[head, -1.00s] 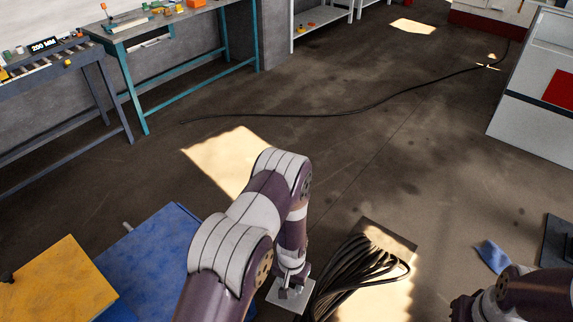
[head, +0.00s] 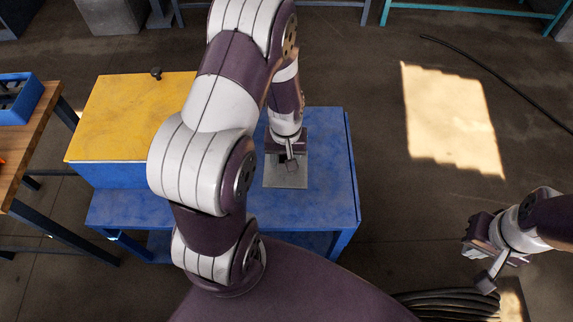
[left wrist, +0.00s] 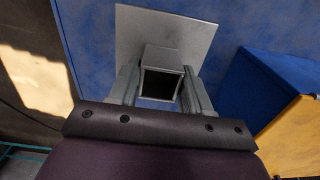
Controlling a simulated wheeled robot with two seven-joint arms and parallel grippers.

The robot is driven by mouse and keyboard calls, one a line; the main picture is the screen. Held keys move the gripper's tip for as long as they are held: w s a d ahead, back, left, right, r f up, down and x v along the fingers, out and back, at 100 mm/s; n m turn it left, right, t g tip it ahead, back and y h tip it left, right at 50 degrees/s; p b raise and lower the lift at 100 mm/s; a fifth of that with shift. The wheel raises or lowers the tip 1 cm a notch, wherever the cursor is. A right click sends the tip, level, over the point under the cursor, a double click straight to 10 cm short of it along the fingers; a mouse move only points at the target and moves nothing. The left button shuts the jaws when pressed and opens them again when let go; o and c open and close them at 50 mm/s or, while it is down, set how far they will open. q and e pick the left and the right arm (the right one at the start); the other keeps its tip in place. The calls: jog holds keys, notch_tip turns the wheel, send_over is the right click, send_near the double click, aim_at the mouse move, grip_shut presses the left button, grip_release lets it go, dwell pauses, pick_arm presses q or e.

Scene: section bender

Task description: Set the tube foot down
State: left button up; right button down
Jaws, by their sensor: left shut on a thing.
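The tube foot is a flat grey square plate (head: 285,179) with a short square tube stub. My left gripper (head: 290,158) is shut on the stub. In the left wrist view my left gripper (left wrist: 160,92) has one finger on each side of the stub, and the plate (left wrist: 190,35) lies beyond it. The foot is over the right part of the blue table top (head: 333,150). I cannot tell whether the plate touches it. My right gripper (head: 478,264) is at the right, over the floor; its fingers look apart and empty.
A blue box with a yellow lid (head: 125,110) stands on the table's left part, left of the foot. A wooden bench (head: 40,125) with a blue bin (head: 18,100) is at far left. A black cable coil (head: 450,303) lies at lower right. Blue table top around the plate is bare.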

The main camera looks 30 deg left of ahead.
pick_arm(q)
jog(key=shift+s+a+f, duration=0.1)
jog(key=shift+s+a, duration=0.05)
jog(key=shift+s, duration=0.25)
jog(key=shift+a+n, duration=0.1)
jog(key=shift+n, duration=0.2)
jog(key=w+a+f, duration=0.1)
jog(key=w+f, duration=0.1)
jog(key=w, duration=0.1)
jog(key=w+a+f+b, duration=0.1)
jog(key=w+f, duration=0.1)
jog(key=w, duration=0.2)
jog(key=w+a+f, duration=0.2)
jog(key=w, duration=0.1)
jog(key=shift+w+a+f, duration=0.1)
jog(key=shift+w+f, duration=0.1)
jog(key=shift+f, duration=0.2)
notch_tip(320, 180, down, 4)
jog(key=shift+r+b, duration=0.15)
jog(key=shift+b, duration=0.25)
pick_arm(e)
jog(key=shift+s+f, duration=0.2)
jog(key=shift+f, duration=1.05)
jog(key=shift+d+f, duration=0.1)
pick_arm(q)
jog(key=shift+f, duration=0.2)
jog(key=o, duration=1.3)
